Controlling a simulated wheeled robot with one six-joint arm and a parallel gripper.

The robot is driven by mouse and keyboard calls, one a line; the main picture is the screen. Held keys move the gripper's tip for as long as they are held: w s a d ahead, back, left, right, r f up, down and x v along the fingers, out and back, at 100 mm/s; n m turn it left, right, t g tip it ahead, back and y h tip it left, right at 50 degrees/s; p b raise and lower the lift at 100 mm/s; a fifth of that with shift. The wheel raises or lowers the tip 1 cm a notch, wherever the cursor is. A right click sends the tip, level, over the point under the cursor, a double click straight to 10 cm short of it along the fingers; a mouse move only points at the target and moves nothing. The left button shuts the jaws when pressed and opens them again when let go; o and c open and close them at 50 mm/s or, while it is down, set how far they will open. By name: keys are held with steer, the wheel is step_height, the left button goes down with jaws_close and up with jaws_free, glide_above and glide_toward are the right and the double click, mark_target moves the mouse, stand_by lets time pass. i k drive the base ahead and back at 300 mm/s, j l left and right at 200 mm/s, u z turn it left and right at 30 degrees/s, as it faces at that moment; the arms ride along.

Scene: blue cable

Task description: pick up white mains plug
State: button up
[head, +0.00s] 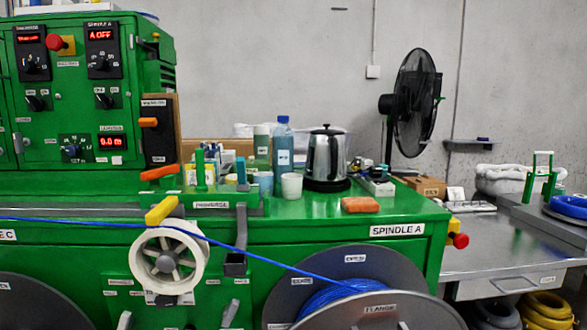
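I cannot make out a white mains plug for certain. A small white block-like item (377,187) lies on the green machine top, right of the kettle, with small dark and coloured bits around it; it is too small to tell what it is. A steel and black kettle (325,157) stands just left of it. A black fan (414,105) stands behind to the right. A white box (373,72) is fixed on the wall under a vertical line. My gripper is not in view.
Bottles (282,148) and a white cup (291,186) stand left of the kettle. An orange block (361,204) lies near the front edge of the green machine (300,218). A blue cable (263,262) runs to a spool below. A grey bench (505,240) stands right.

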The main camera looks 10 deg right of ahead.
mark_target(365, 164)
steer(key=i+l+u, duration=0.15)
steer(key=l, duration=0.15)
steer(key=i+l+u, duration=0.1)
steer(key=l, duration=0.25)
steer(key=i+l+u, duration=0.15)
steer(key=l, duration=0.2)
steer(key=i+l+u, duration=0.1)
steer(key=l, duration=0.3)
steer(key=i+l+u, duration=0.15)
steer(key=l, duration=0.2)
steer(key=i+l, duration=0.1)
steer(key=l, duration=0.3)
steer(key=i+l, duration=0.1)
steer(key=l, duration=0.3)
steer(key=i+l, duration=0.1)
steer(key=l, duration=0.25)
steer(key=i+l, duration=0.15)
steer(key=l, duration=0.25)
steer(key=i+l, duration=0.1)
steer(key=l, duration=0.3)
